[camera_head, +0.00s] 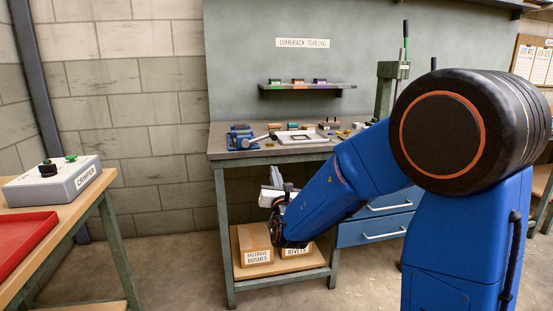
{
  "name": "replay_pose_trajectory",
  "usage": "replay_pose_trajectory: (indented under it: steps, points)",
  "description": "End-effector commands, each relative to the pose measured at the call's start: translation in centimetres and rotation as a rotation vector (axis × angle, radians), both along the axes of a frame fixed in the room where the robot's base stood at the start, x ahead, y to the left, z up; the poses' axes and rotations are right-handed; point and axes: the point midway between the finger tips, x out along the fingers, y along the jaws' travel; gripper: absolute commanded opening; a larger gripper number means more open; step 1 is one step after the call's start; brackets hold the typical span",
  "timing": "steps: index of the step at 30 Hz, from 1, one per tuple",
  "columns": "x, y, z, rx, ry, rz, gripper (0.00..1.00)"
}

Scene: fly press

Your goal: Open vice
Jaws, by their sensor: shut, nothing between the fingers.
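A small blue vice (241,136) sits on the front left corner of the workbench top (222,153). A short bar with a dark end stands out to its right, toward the middle of the bench. The gap between its jaws is too small to make out. My gripper (267,191) is shut and empty. It hangs in front of the bench, below the top and a little right of the vice, well apart from it. My blue arm reaches in from the right and hides part of the bench.
A fly press (390,88) stands at the back right of the bench. A white fixture plate (300,139) and small parts lie right of the vice. A shelf (307,87) hangs above. Boxes (255,245) stand below. Another table with a crimper (55,180) and red tray (22,238) is at left.

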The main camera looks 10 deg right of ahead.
Motion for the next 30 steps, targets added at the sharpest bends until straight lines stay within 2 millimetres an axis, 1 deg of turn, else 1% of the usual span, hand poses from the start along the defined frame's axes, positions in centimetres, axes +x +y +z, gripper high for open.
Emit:
replay_pose_trajectory:
  steps: [5,12,20,21,24,30]
  points:
    - [1.8,-0.2,0.5,0.0,-0.002,-0.001,0.0]
    - [5.8,-0.4,1.4,0.0,-0.001,-0.002,0.0]
    - [9.6,-0.7,2.3,0.002,0.0,-0.003,0.0]
    - [9.5,-0.8,3.1,0.003,-0.003,-0.003,0.0]
    - [9.4,-1.1,4.5,0.002,-0.005,-0.003,0.0]
    - [9.4,-1.4,5.9,0.001,-0.001,-0.002,0.0]
